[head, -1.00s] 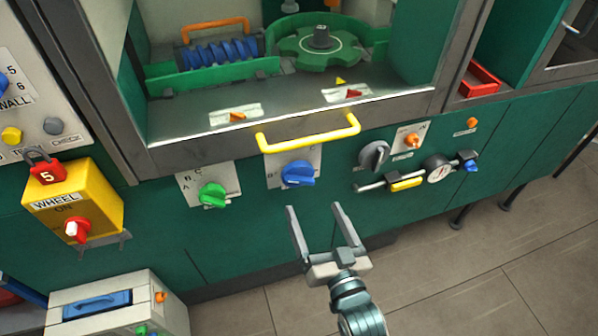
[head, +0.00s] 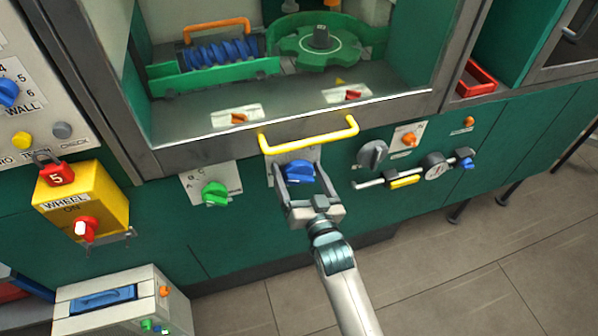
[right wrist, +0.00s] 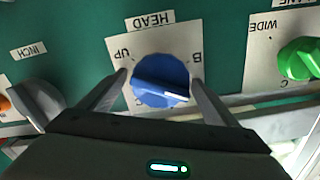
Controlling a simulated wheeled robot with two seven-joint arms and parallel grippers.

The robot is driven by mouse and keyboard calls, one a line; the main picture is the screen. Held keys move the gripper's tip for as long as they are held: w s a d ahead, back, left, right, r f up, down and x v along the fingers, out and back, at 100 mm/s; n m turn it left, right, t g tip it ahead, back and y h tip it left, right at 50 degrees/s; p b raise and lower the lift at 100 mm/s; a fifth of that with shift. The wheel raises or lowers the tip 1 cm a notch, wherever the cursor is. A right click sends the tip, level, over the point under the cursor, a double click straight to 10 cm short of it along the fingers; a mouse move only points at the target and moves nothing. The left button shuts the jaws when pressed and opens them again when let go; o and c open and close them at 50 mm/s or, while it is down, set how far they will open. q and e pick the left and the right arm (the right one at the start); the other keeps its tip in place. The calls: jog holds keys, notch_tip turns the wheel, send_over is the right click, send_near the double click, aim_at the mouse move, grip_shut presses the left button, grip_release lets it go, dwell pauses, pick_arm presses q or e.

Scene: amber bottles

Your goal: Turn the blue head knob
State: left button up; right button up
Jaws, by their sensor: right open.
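The blue head knob (head: 299,171) sits on a white plate on the green front panel, below the yellow handle. In the right wrist view the blue knob (right wrist: 161,81) shows upside down under the label HEAD, its ridge slightly tilted. My right gripper (head: 297,163) is open, with one finger on each side of the knob. In the right wrist view the fingers (right wrist: 160,82) flank the knob, with a small gap visible at its left; contact at the right is hard to tell. My left gripper is not in view.
A green knob (head: 215,193) is to the left and a grey knob (head: 372,154) to the right. The yellow handle (head: 308,134) runs just above my right gripper. A yellow WHEEL box (head: 82,203) with a red lock juts out at left.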

jog(key=c, duration=1)
jog(key=shift+c, duration=0.2)
jog(key=shift+n, duration=0.4)
jog(key=n+p, duration=0.1)
jog(key=n, duration=0.2)
jog(key=shift+a+p, duration=0.1)
jog(key=shift+p, duration=0.3)
jog(key=n+p, duration=0.1)
jog(key=n, duration=0.4)
jog(key=shift+s, duration=0.1)
jog(key=o, duration=1)
